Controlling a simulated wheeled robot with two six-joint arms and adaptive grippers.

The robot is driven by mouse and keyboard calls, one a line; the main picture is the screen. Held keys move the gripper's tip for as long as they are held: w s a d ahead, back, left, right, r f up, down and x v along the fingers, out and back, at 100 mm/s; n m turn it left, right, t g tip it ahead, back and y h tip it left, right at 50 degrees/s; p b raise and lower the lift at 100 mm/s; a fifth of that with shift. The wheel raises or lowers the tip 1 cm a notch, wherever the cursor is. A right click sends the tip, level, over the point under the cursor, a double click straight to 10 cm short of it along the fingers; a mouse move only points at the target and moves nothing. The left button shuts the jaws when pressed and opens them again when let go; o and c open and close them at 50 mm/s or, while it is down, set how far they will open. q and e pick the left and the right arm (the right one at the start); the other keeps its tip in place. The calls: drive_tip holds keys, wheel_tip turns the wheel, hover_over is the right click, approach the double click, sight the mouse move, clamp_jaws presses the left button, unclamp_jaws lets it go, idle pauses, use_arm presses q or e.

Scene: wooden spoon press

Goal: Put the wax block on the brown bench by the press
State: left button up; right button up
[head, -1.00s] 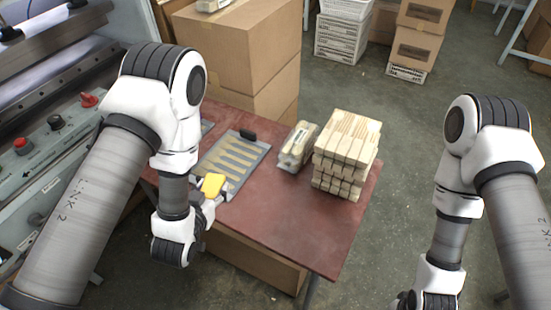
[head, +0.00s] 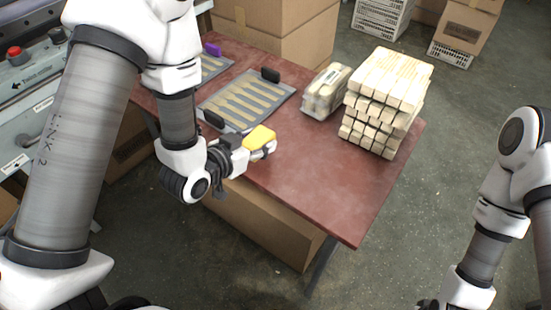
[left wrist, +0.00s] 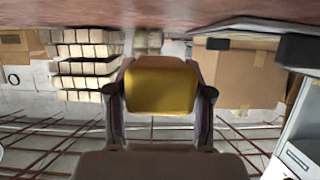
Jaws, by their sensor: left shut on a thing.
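The yellow wax block (head: 259,138) is in my left gripper (head: 262,147), whose fingers close on its two sides. In the head view it is at the near left edge of the red-brown bench (head: 335,195), just in front of the spoon tray. Whether it touches the bench top I cannot tell. The left wrist view shows the block (left wrist: 160,88) between the two fingers, with the bench surface (left wrist: 130,10) along the top of the picture. The grey press (head: 30,100) stands at the far left, largely hidden by my left arm. My right gripper is outside the picture.
A tray of spoon shapes (head: 245,100) lies behind the block. A wrapped bundle (head: 326,90) and a stack of wooden blanks (head: 385,100) stand farther right. The bench's front right part is bare. Cardboard boxes (head: 275,40) stand behind; another box (head: 265,225) is below.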

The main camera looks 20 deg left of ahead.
sight(276, 150)
use_arm(q)
drive_tip(key=shift+w+d+f+b, duration=0.6)
drive_tip(key=shift+w+d+b, duration=0.15)
drive_tip(key=shift+w, duration=0.15)
drive_tip(key=shift+w+d+r+p, duration=0.25)
drive_tip(key=shift+w+d+p, duration=0.15)
drive_tip(key=shift+w+p, duration=0.05)
drive_tip(key=shift+w+d+r+p, duration=0.2)
drive_tip(key=shift+w+d+p, duration=0.2)
drive_tip(key=shift+w, duration=0.05)
wheel_tip(276, 150, down, 4)
drive_tip(key=shift+w+r+b, duration=0.1)
drive_tip(key=shift+r+b, duration=0.05)
drive_tip(key=shift+b, duration=0.25)
drive_tip(key=shift+w, duration=0.1)
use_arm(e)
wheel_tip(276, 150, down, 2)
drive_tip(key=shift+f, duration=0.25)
use_arm(q)
drive_tip(key=o, duration=1.2)
drive_tip(key=shift+f, duration=0.2)
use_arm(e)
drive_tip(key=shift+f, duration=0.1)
